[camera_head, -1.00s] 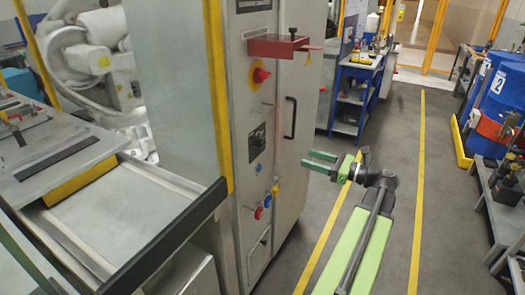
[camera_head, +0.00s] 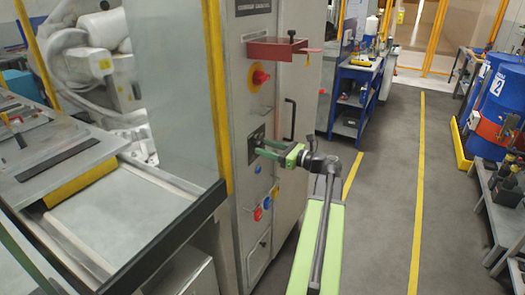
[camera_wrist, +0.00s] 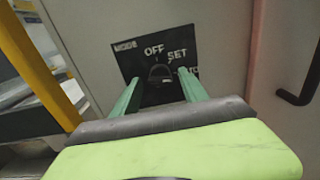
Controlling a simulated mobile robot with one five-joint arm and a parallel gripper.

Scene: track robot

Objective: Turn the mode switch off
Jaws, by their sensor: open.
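The mode switch (camera_wrist: 160,72) is a dark rotary knob on a black plate in the wrist view. The plate reads "MODE", "OFF" and "SET", with a further label partly hidden by a finger. Which way the knob points is hard to tell. In the head view the switch plate (camera_head: 252,138) is on the grey cabinet front, partly behind my fingers. My gripper (camera_head: 262,147) is open, its green fingers pointing at the plate. In the wrist view the fingers (camera_wrist: 158,90) stand on either side of the knob. I cannot tell whether they touch it.
Above the switch are a red knob (camera_head: 261,77) on yellow and a red box (camera_head: 277,49). Below are blue and red buttons (camera_head: 258,213). A black door handle (camera_head: 290,118) is to the right. The floor aisle (camera_head: 385,200) is clear.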

